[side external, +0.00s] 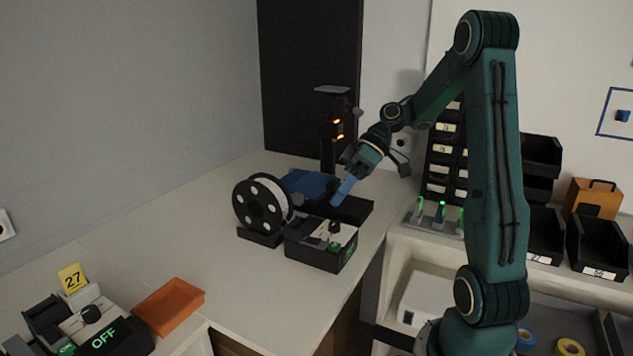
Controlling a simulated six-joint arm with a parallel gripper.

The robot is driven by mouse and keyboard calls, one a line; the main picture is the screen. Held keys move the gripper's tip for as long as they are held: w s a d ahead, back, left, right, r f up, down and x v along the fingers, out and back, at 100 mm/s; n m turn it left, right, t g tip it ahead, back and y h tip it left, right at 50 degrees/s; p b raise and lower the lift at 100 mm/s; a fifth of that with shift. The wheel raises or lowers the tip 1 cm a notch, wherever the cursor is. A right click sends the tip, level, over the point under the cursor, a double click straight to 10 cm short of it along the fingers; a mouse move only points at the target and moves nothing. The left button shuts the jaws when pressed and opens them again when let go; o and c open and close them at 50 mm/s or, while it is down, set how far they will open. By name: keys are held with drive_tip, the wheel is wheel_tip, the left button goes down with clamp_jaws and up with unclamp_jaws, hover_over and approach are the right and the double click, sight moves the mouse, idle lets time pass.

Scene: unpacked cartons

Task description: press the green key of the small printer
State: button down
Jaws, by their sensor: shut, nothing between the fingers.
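A small black boxy device (309,249) with a light top stands on the bench; it looks like the small printer, but I cannot be sure. A small green patch (334,246), perhaps its green key, shows on its top, and green characters glow on its right side, too small to read. A dark upright part stands on its top. My gripper (338,201) has blue fingers, shut and empty, pointing down and left. In the picture its tips are above the device's back edge, apart from the green patch; their exact height is unclear.
A black spool (258,205) stands left of the device. A blue item (309,184) and a dark tall machine (330,150) are behind. A similar device reading OFF (106,339) and an orange tray (169,306) are at lower left. The bench between is clear.

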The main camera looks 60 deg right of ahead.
sight(339, 243)
drive_tip(key=shift+f, duration=4.1)
drive_tip(key=shift+f, duration=0.95)
drive_tip(key=shift+r, duration=0.95)
drive_tip(key=shift+r, duration=0.1)
idle(0.3)
drive_tip(key=shift+r, duration=2.4)
